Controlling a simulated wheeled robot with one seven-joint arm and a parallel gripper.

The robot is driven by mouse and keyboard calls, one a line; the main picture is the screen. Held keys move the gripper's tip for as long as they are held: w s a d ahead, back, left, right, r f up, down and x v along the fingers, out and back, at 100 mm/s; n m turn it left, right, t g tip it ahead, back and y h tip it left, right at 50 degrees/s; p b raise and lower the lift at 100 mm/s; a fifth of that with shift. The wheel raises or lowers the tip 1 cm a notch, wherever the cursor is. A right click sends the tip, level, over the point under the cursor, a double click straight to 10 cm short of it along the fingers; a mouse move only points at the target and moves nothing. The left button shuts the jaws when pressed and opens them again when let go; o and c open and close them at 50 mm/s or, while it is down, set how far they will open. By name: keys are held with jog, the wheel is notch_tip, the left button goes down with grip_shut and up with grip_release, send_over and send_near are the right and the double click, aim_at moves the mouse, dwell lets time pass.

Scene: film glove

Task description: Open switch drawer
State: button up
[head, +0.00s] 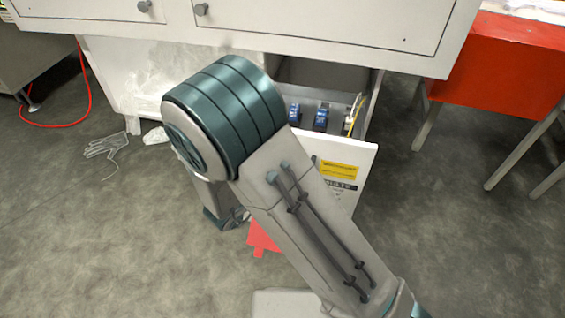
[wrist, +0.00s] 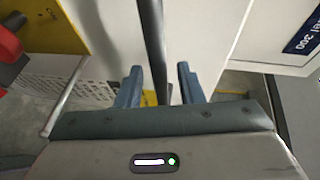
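The switch drawer (head: 360,168) stands pulled out from the white cabinet in the head view. Blue switches (head: 321,118) show inside it. Its white front carries a yellow label and is partly covered by my arm. In the wrist view, a dark bar (wrist: 152,35), which looks like a handle, runs between the two blue fingers of my gripper (wrist: 159,70). The fingers are apart, with a visible gap on each side of the bar. In the head view my arm hides the fingertips and the handle.
The white cabinet (head: 320,35) overhangs the drawer. A red box-like unit (head: 500,65) on legs stands at the right. A white glove (head: 103,146) lies on the floor at the left, and a red cable (head: 88,90) lies beyond it. The floor at lower left is clear.

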jog(key=shift+s, duration=0.1)
jog(key=p+v, duration=0.3)
jog(key=v, duration=1)
jog(key=shift+s+a, duration=0.2)
jog(key=shift+a, duration=0.1)
